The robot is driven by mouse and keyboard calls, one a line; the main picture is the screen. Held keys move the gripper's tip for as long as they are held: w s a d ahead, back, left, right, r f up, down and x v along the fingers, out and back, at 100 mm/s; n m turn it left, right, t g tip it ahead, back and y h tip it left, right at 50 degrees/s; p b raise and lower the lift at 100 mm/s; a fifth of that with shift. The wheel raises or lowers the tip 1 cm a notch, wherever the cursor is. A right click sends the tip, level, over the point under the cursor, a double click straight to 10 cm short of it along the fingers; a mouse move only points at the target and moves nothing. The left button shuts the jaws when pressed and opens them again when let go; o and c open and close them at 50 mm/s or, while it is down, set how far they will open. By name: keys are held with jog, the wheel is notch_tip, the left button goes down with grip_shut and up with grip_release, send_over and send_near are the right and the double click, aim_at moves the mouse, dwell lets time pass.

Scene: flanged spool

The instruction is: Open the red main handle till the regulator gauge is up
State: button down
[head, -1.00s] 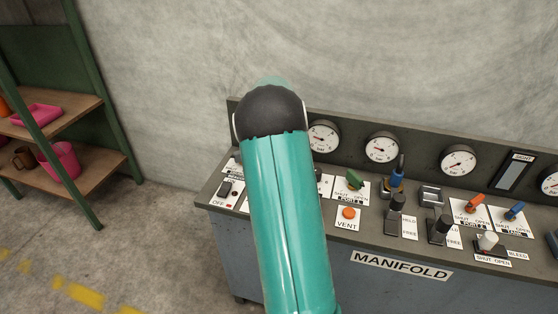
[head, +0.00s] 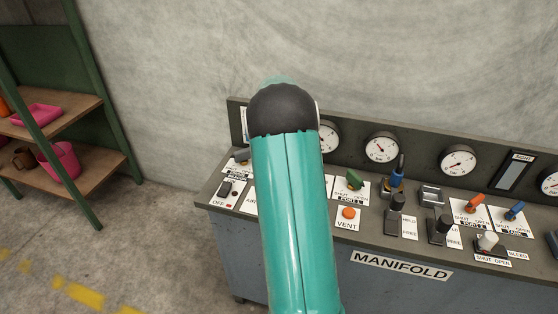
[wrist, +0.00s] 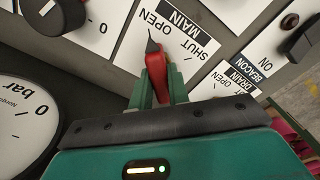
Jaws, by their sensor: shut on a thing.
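The red main handle (wrist: 157,72) shows in the wrist view in front of the upside-down MAIN label (wrist: 180,20). My gripper (wrist: 158,88) is shut on it, one green finger on each side. The handle's dark tip points up in the picture, near the word OPEN. In the head view my teal arm hides the handle and gripper. Part of a gauge (wrist: 25,120) shows at the left of the wrist view; its needle is not clear. The head view shows several gauges, one (head: 327,137) partly behind my arm; none is readably marked regulator.
The manifold panel (head: 400,272) carries a green handle (head: 354,179), an orange VENT button (head: 348,212), and blue, orange and black controls to the right. A black knob (wrist: 52,14) and a DRAIN label (wrist: 238,78) lie close to my gripper. Shelves (head: 70,115) stand left.

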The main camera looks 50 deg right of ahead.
jog(key=c, duration=1.3)
grip_release()
jog(key=shift+c, duration=0.2)
jog(key=shift+r, duration=0.1)
notch_tip(320, 180, up, 14)
jog(key=shift+f, duration=0.2)
